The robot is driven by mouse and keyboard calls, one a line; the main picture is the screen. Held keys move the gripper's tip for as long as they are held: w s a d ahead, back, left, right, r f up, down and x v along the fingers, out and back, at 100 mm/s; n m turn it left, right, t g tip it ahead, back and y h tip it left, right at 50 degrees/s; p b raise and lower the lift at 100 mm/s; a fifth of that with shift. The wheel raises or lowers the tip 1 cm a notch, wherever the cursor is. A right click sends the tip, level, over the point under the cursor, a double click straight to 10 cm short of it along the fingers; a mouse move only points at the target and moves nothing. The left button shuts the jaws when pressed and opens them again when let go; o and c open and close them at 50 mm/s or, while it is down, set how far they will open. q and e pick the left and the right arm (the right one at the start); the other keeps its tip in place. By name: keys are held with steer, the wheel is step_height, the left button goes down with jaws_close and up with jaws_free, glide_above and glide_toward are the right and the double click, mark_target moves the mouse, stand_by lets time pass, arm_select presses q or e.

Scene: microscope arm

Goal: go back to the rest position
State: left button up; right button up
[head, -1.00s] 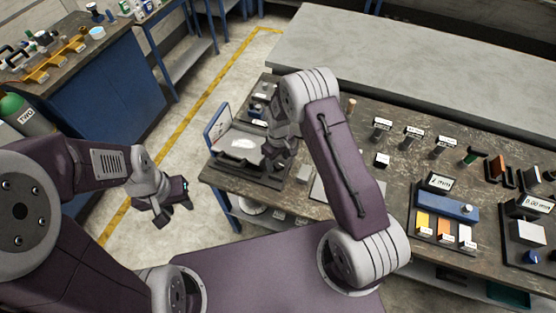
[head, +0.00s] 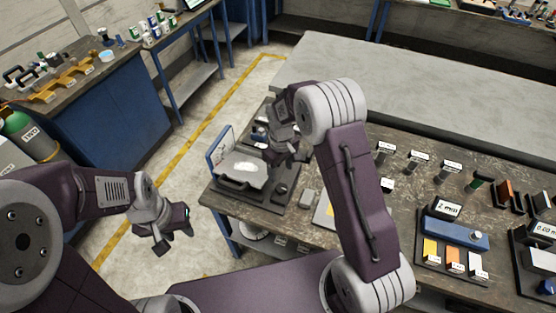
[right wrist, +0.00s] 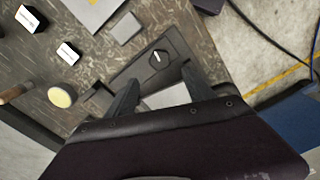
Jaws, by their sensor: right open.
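My right gripper (head: 275,158) is open and empty. It hangs over the far right side of a dark device with a light plate (head: 245,170) at the bench's left end. In the right wrist view my right gripper (right wrist: 160,92) shows its two fingers apart, with a dark base with a round knob (right wrist: 159,57) beyond them. A pale plate (right wrist: 168,97) shows between the fingers, with no grip on it visible. My left gripper (head: 172,238) has its fingers apart and empty, over the floor left of the bench.
The dark bench (head: 400,200) carries several small labelled posts and a blue unit with a display (head: 455,228). A grey table (head: 400,85) stands behind it. A blue cabinet (head: 95,115) stands at the left. The floor between cabinet and bench is clear.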

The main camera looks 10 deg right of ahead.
steer(key=s+d+r+m+t, duration=0.1)
steer(key=s+d+r+t, duration=0.2)
steer(key=r, duration=0.6)
steer(key=s+d+f+m+g, duration=0.1)
steer(key=s+m, duration=0.4)
steer(key=s, duration=0.9)
steer(key=shift+s+d+f+m+g+b, duration=0.3)
steer(key=shift+s+d+f+g+b, duration=0.15)
steer(key=shift+f, duration=0.45)
steer(key=shift+s+r, duration=0.1)
steer(key=shift+s, duration=0.1)
steer(key=shift+w, duration=0.15)
